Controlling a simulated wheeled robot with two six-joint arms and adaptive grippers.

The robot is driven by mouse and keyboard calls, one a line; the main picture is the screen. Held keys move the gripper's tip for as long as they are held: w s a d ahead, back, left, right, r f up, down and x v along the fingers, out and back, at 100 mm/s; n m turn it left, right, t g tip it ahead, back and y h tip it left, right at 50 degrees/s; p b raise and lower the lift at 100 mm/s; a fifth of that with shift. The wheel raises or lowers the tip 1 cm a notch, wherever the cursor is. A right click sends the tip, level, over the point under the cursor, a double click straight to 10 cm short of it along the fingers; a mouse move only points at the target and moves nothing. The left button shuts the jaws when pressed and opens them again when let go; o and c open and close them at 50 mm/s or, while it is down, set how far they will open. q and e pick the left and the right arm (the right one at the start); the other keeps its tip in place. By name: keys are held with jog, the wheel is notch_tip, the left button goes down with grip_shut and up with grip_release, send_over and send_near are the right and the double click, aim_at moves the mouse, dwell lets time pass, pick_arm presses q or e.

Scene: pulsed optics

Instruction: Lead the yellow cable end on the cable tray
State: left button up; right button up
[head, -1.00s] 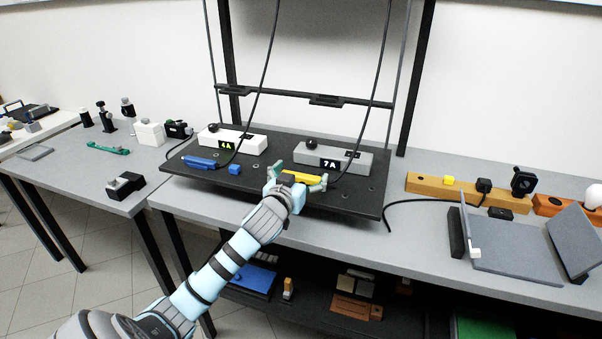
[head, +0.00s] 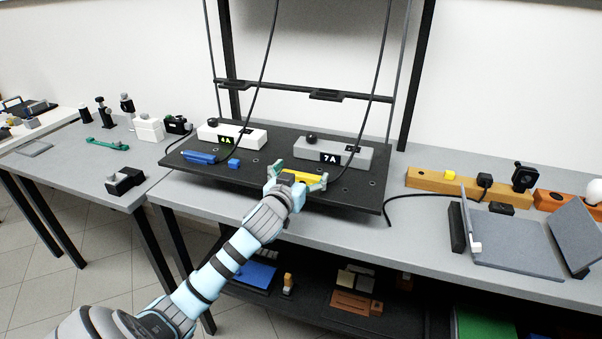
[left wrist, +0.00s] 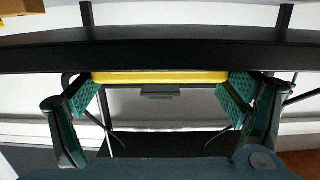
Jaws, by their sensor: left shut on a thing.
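A yellow bar-shaped piece (head: 303,178), which I take for the yellow cable end, is at the front of the black board (head: 360,204). My left gripper (head: 300,180) is shut on it, with one finger at each end. In the left wrist view the yellow piece (left wrist: 160,77) spans between the green finger pads. A black cable comes down from above to just right of the gripper; its join to the yellow piece is not clear. Small black plates on the black crossbar (head: 328,97) behind the board may be the cable tray. My right gripper is not in view.
A white box marked 4A (head: 250,138) and a grey box marked 7A (head: 348,160) stand on the board. A blue bar (head: 199,158) and a blue block (head: 234,163) lie left of the gripper. A wooden block (head: 430,185) and grey panels (head: 510,245) are to the right.

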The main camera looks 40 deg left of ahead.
pick_arm(q)
jog(key=o, duration=1.6)
jog(key=shift+c, duration=0.2)
jog(key=v, duration=1.2)
